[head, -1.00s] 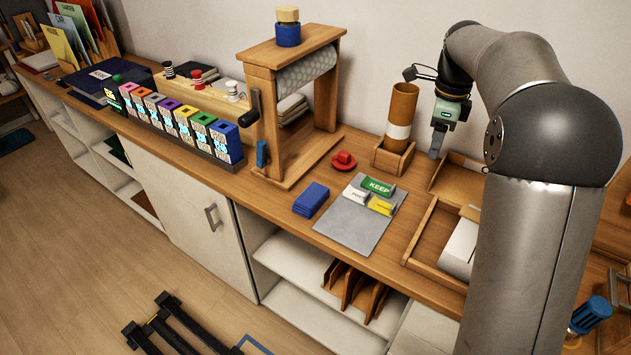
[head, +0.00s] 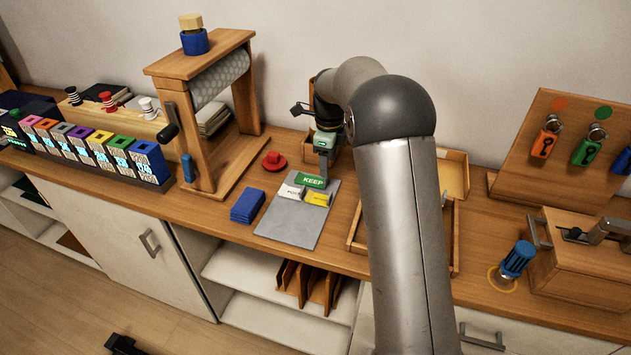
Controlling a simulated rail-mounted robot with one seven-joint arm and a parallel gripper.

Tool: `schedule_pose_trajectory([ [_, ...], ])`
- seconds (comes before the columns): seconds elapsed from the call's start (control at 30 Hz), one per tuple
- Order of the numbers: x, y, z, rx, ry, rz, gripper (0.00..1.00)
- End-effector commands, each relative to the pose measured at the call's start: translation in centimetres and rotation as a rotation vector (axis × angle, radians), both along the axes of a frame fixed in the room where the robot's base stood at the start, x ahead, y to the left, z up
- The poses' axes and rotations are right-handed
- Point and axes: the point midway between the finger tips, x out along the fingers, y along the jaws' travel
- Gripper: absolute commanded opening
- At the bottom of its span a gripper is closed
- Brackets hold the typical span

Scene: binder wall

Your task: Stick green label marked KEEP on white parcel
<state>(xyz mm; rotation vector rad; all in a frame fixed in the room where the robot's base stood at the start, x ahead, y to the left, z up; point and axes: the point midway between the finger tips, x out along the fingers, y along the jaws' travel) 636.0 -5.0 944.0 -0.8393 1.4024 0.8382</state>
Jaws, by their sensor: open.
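The green label marked KEEP (head: 309,181) lies at the far end of a grey pad (head: 288,231). A white label (head: 291,191) and a yellow label (head: 319,199) lie just in front of it. My gripper (head: 323,175) is open and points down at the right end of the green label. I cannot tell whether its fingers touch the label or stand around it. A shallow wooden tray (head: 356,241) shows to the right of the pad. My arm covers most of the tray, and no white parcel shows now.
Blue pads (head: 247,205) lie left of the grey pad, and a red round object (head: 274,161) sits behind them. A wooden roll stand (head: 205,110) rises at the left. A key board (head: 560,150), a blue-handled tool (head: 517,259) and a wooden box (head: 585,255) stand at the right.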

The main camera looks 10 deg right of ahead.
Motion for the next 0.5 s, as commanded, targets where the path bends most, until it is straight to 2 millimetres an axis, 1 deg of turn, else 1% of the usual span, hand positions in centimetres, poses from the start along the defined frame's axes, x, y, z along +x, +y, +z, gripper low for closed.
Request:
schedule_pose_trajectory([
  [0.07,-0.2,0.1,-0.7,0.001,0.004,0.0,0.55],
  [0.23,-0.9,0.4,-3.1,0.001,0.005,0.0,0.55],
  [0.3,-0.8,0.3,-4.2,0.0,0.004,0.0,0.55],
  [0.4,-0.7,0.3,-4.9,0.0,0.001,0.0,0.55],
  [0.5,-0.7,0.3,-5.1,0.0,0.0,0.0,0.55],
])
